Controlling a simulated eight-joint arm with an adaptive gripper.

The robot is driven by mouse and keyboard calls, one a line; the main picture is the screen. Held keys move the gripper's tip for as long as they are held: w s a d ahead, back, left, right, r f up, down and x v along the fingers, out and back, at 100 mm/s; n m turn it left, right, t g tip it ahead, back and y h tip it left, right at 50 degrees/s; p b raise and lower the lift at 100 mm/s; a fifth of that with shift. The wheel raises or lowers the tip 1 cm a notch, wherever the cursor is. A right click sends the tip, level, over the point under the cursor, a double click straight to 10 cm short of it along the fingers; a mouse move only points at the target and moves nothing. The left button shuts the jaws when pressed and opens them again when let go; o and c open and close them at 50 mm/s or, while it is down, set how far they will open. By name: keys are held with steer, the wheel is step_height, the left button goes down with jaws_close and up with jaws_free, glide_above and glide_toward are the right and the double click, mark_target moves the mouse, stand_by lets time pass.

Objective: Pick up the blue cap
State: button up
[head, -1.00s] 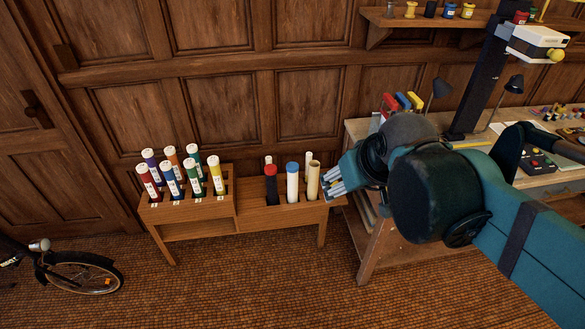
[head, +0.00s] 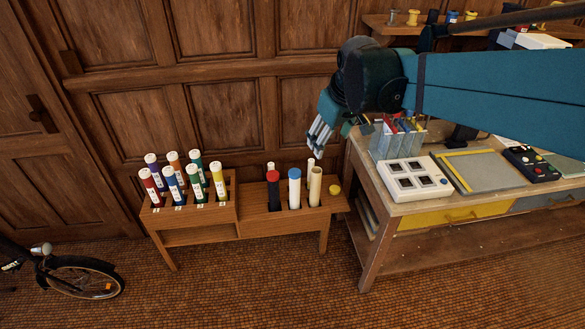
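The blue cap (head: 295,173) sits on top of a white tube (head: 294,193) that stands upright in the right part of the low wooden rack (head: 262,224). My gripper (head: 316,150) is above and a little to the right of the blue cap in the picture, pointing down, apart from it. Its grey fingers are seen from the side, and I cannot tell how wide they are apart. Nothing shows between them.
Next to the blue-capped tube stand a dark tube with a red cap (head: 273,176), a white tube and an open cream tube (head: 315,186). A yellow cap (head: 335,190) lies at the rack's right end. Several labelled tubes fill the left part. A workbench (head: 395,208) stands at right.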

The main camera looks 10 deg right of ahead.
steer(key=w+f+n+g, duration=0.1)
steer(key=w+f+n, duration=0.25)
steer(key=w, duration=1.15)
steer(key=n+g, duration=0.4)
steer(key=n, duration=0.3)
glide_above(294, 172)
step_height(294, 172, down, 38)
steer(key=shift+w+d+f, duration=0.1)
steer(key=shift+f, duration=0.15)
steer(key=shift+w+f, duration=0.1)
steer(key=shift+f, duration=0.55)
steer(key=shift+f, duration=0.1)
steer(key=shift+f, duration=1.2)
steer(key=shift+f, duration=0.1)
